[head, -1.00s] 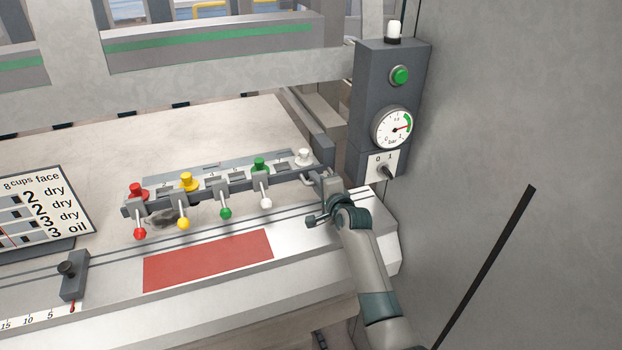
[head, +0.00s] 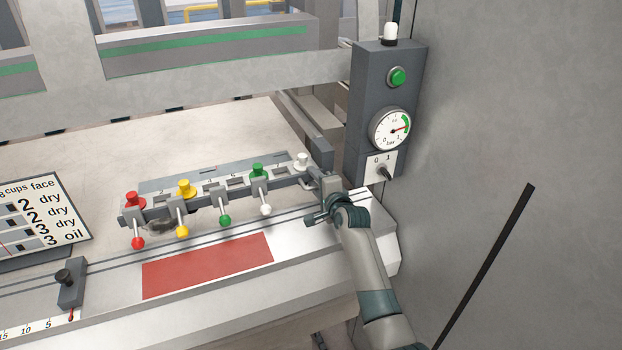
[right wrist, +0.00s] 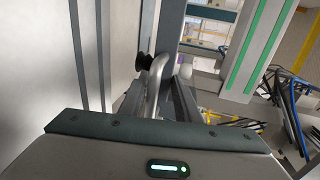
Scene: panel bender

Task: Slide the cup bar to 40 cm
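The cup bar (head: 210,199) is a long grey bar with red, yellow, green and white knobs on top and coloured ball levers along its front. It lies across the machine table in the head view. My right gripper (head: 322,197) is at the bar's right end. In the right wrist view, a bent grey tube handle (right wrist: 157,75) stands between my right gripper's fingers (right wrist: 160,92); whether both press on it is unclear. A scale (head: 25,329) with a dark slider block (head: 70,284) and red pointer shows at lower left, pointer right of the 5. My left gripper is not seen.
A grey control post (head: 382,110) with a green button, pressure gauge and 0/1 switch stands behind my right gripper. A large grey panel (head: 520,120) fills the right side. A red mat (head: 207,266) lies in front of the bar. A card (head: 38,218) stands at left.

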